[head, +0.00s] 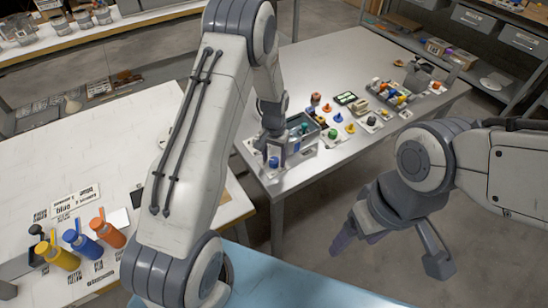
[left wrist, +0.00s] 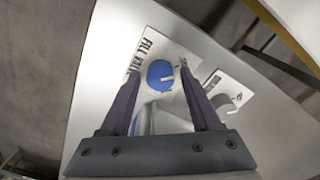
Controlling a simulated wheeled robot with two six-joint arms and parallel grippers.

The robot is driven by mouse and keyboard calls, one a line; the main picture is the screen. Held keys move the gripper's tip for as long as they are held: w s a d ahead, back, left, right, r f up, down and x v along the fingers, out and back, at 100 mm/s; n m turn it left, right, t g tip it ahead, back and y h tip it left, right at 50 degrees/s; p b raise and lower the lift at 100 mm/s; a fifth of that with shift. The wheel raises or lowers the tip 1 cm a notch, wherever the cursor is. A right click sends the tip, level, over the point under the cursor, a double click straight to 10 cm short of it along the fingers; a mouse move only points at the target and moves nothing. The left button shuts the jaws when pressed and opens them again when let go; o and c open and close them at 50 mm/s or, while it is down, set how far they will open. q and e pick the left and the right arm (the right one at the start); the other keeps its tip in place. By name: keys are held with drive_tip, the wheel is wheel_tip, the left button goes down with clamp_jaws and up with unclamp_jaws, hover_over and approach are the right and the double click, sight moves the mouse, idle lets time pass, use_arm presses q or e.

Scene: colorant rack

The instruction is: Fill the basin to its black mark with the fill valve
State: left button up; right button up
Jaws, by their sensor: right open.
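The fill valve is a round blue knob (left wrist: 160,75) with a pale mark on its top, on a white card (left wrist: 150,47) whose printing is partly readable as "FILL". It also shows in the head view (head: 274,162) at the near left corner of the far table. My left gripper (head: 275,150) is above it, fingers pointing down. In the left wrist view its fingers (left wrist: 158,72) are apart, one on each side of the knob, with gaps. A grey open box (head: 312,134), apparently the basin, stands just behind; its black mark cannot be made out. My right gripper (head: 392,252) is open and empty, off the table.
A second card with a pale curved part (left wrist: 226,98) lies right of the knob. Several coloured knobs and a rack of small containers (head: 392,92) stand farther along the table. Yellow, blue and orange bottles (head: 82,243) stand on the left table. Open floor lies below my right gripper.

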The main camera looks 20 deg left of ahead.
sight(274, 160)
idle(0.3)
use_arm(q)
wheel_tip(274, 160, up, 10)
drive_tip(key=b, duration=0.1)
drive_tip(key=shift+r, duration=0.25)
idle(0.3)
drive_tip(key=s+d+r+m, duration=0.2)
drive_tip(key=s+d+r, duration=0.4)
drive_tip(key=d, duration=0.3)
drive_tip(key=s+d+r+m, duration=0.1)
drive_tip(key=s+d, duration=0.1)
drive_tip(key=s, duration=0.5)
drive_tip(key=s+d+r+m, duration=0.2)
drive_tip(key=s, duration=0.6)
drive_tip(key=s+d+r+m+h, duration=0.1)
drive_tip(key=s+d+r, duration=0.1)
drive_tip(key=s, duration=0.6)
drive_tip(key=shift+s+d+r+m, duration=0.15)
drive_tip(key=shift+s+d+m, duration=0.15)
drive_tip(key=shift+d, duration=0.15)
